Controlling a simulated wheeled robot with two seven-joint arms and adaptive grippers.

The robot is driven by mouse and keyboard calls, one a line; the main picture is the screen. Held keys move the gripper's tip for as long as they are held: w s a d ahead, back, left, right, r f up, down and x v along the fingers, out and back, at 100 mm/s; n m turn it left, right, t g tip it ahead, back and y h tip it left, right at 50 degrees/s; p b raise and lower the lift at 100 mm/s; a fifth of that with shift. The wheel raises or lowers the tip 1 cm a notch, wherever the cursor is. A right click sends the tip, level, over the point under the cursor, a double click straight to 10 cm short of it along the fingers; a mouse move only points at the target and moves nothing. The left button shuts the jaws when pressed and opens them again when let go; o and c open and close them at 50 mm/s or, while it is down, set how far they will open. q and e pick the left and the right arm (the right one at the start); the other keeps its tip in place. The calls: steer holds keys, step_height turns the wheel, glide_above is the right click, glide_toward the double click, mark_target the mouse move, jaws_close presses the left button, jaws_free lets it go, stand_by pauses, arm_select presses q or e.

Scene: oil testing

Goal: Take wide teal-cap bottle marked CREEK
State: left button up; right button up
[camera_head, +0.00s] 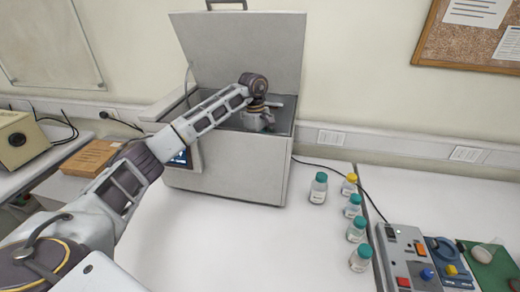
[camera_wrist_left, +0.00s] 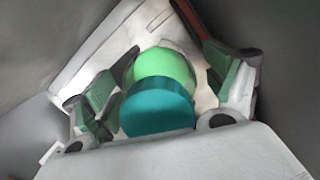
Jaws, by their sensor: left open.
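My left arm reaches into the open grey box-shaped machine (camera_head: 228,168), and my left gripper (camera_head: 258,120) is inside it, partly hidden by the arm and the front wall. In the left wrist view, a teal cap (camera_wrist_left: 157,110) lies between the two open green-padded fingers, with a gap visible on both sides. A bright green rounded shape (camera_wrist_left: 165,65) shows just beyond the cap; I cannot tell what it is. No CREEK label is readable. A wider teal-cap bottle (camera_head: 318,190) stands on the table right of the machine. My right gripper is not visible.
A yellow-cap bottle (camera_head: 349,185) and several small teal-cap bottles (camera_head: 356,230) stand in a row at the right. The machine's lid (camera_head: 240,55) stands raised. The table front is clear.

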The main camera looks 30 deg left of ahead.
arm_select(q)
steer(key=shift+c, duration=0.4)
steer(key=c, duration=1.3)
steer(key=shift+r, duration=0.15)
steer(key=shift+r, duration=0.75)
step_height(320, 180, up, 13)
steer(key=shift+f+b, duration=0.15)
steer(key=shift+b, duration=0.65)
steer(key=shift+r, duration=1.8)
